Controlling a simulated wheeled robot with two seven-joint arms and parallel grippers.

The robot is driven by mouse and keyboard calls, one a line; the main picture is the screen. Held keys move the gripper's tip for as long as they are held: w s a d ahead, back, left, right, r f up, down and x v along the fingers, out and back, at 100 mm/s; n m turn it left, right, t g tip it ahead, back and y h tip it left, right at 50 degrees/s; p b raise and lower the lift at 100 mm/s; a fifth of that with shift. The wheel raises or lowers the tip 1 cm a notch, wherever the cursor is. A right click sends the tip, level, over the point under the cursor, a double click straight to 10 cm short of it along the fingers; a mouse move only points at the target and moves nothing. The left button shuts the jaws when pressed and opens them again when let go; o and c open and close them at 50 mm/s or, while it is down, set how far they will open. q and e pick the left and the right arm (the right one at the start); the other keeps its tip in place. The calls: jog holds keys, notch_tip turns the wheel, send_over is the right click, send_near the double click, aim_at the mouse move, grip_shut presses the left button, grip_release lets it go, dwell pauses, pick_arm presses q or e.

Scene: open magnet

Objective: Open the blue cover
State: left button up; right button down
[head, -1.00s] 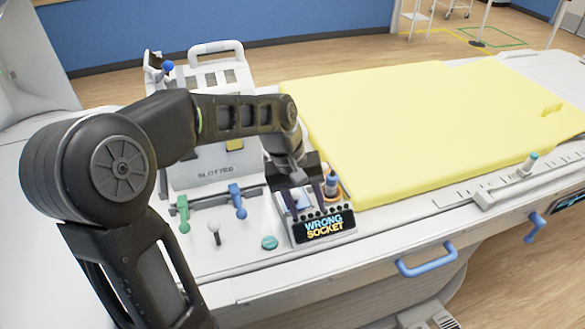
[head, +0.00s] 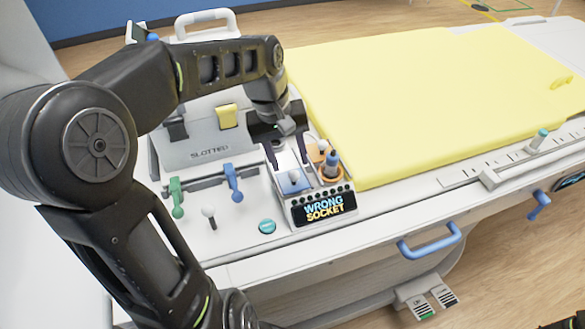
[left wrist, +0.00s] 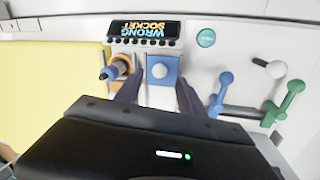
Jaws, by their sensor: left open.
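The blue cover (head: 291,186) is a small flat blue panel with a pale round knob, set in the top of the socket box with the "WRONG SOCKET" display (head: 325,207). It lies flat, and it also shows in the left wrist view (left wrist: 161,80). My left gripper (head: 289,160) is open and empty, with its two fingers pointing down at the far end of the cover. In the left wrist view my left gripper (left wrist: 158,94) has one finger on each side of the cover's near part. I cannot tell whether they touch it. My right gripper is out of view.
An orange socket with a blue plug (head: 330,165) stands right beside the cover. Green (head: 177,196) and blue (head: 233,182) levers, a white-knobbed stick (head: 209,214) and a teal button (head: 267,226) are to the left. A yellow mattress (head: 420,100) fills the right.

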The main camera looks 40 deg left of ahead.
aim_at(293, 172)
pick_arm(q)
jog(key=f, duration=0.4)
jog(key=shift+w+d+f, duration=0.3)
jog(key=shift+w+f, duration=0.05)
jog(key=shift+f, duration=0.05)
grip_shut()
dwell(1.0)
